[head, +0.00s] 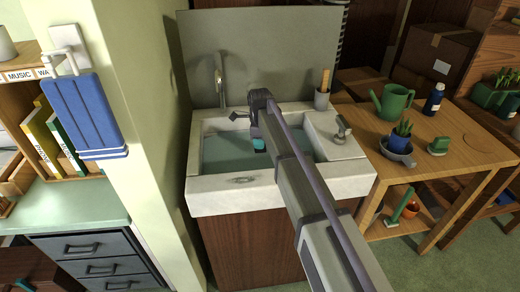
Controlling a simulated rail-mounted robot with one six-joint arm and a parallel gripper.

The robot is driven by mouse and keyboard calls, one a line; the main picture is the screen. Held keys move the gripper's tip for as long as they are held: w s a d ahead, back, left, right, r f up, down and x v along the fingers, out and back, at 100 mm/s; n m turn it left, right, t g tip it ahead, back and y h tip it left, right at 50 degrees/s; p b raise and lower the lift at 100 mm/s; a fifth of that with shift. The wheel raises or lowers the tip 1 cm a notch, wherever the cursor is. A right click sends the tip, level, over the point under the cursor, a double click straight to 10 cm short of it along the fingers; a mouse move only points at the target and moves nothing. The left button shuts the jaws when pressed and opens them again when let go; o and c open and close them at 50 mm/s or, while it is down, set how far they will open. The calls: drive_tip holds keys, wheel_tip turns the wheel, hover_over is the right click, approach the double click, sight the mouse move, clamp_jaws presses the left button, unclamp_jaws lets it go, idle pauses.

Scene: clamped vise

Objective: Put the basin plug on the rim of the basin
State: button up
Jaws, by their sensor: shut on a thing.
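The basin (218,194) is a pale stone sink with grey-green water in it, on a wooden cabinet. My arm reaches over it from the lower right. My gripper (259,147) points down over the water inside the basin, with a teal part showing near its end. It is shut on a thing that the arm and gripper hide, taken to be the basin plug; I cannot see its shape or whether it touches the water. A small grey metal piece (243,180) shows at the front rim; I cannot tell what it is.
A tap (219,78) stands at the back left of the basin. A cup with a brush (322,97) and a metal fitting (342,132) are on the right side. A blue towel (84,115) hangs at the left. The front rim is mostly clear.

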drive_tip(key=s+d+r+m+p, duration=0.1)
drive_tip(key=s+d+r+p, duration=1.1)
drive_tip(key=d+r+p, duration=0.3)
drive_tip(key=s+n, duration=0.1)
drive_tip(key=s, duration=0.4)
drive_tip(key=f+b, duration=0.6)
drive_tip(key=b, duration=0.1)
drive_tip(key=f+b, duration=0.3)
drive_tip(key=shift+w+d+f, duration=0.2)
drive_tip(key=shift+d+f, duration=0.1)
drive_tip(key=shift+r, duration=0.25)
drive_tip(key=shift+f, duration=0.15)
drive_tip(key=o, duration=0.4)
drive_tip(key=shift+f, duration=0.1)
drive_tip(key=o, duration=0.5)
